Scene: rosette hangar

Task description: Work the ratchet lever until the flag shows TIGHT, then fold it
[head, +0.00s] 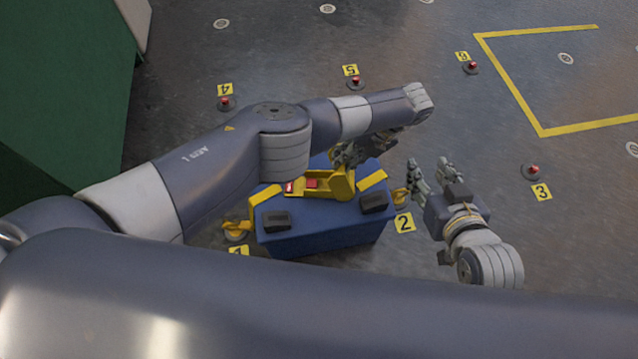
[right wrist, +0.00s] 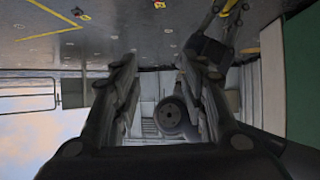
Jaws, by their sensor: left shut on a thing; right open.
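The yellow ratchet (head: 341,184) sits on top of a blue case (head: 318,243), with yellow strap (head: 265,195) running to both sides. A red patch (head: 312,183) shows on the ratchet; any wording on the flag is too small to read. My left gripper (head: 345,158) is shut at the far side of the ratchet, on what seems to be its lever; the arm hides part of the contact. My right gripper (head: 432,172) is open and empty, to the right of the case. Its two fingers show apart in the right wrist view (right wrist: 165,75).
Floor anchors with red tops and yellow number plates stand around, such as number 3 (head: 532,171) and number 5 (head: 355,82). Yellow hooks hold the strap near plates 1 and 2 (head: 404,222). A green block (head: 65,90) stands at left.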

